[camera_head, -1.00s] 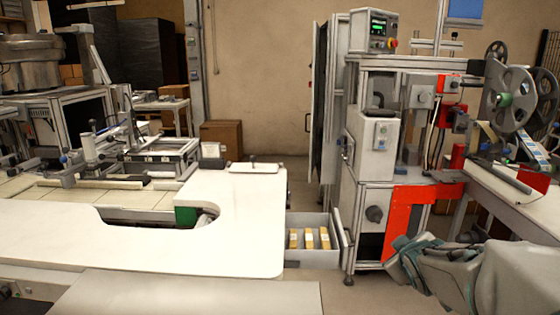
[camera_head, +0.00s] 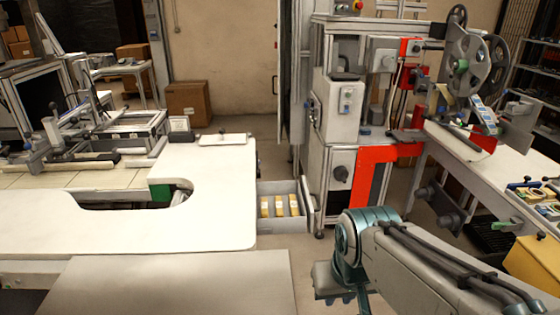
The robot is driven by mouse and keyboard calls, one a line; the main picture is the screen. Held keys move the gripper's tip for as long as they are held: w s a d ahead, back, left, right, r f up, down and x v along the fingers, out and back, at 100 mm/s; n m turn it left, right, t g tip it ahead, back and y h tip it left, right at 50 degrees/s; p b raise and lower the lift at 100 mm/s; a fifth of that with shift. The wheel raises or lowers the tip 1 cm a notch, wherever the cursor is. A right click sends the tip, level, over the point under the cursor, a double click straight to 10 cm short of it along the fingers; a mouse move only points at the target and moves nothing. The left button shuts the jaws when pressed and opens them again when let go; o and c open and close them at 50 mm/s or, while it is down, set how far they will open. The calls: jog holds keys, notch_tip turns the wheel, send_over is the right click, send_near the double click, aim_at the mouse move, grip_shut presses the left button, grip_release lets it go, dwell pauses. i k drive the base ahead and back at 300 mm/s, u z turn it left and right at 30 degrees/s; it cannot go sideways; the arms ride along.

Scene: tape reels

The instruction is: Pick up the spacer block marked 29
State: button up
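Three pale yellow blocks stand side by side in an open grey drawer (camera_head: 285,226) at the centre of the view: a left block (camera_head: 264,207), a middle block (camera_head: 279,206) and a right block (camera_head: 294,205). Their markings are too small to read, so I cannot tell which, if any, is 29. My arm reaches in from the lower right, with its teal and grey joint below and right of the drawer, apart from it. My gripper's fingers do not show.
A white worktop (camera_head: 215,205) with a curved cut-out lies left of the drawer. A grey and red machine (camera_head: 345,115) stands behind and right of it. A table (camera_head: 480,180) with reels (camera_head: 468,62) is at the right. Some floor shows between drawer and arm.

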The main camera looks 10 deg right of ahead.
aim_at(278, 201)
jog(key=k, duration=0.45)
jog(key=z, duration=1.45)
jog(key=i, duration=1.6)
jog(key=u, duration=2.4)
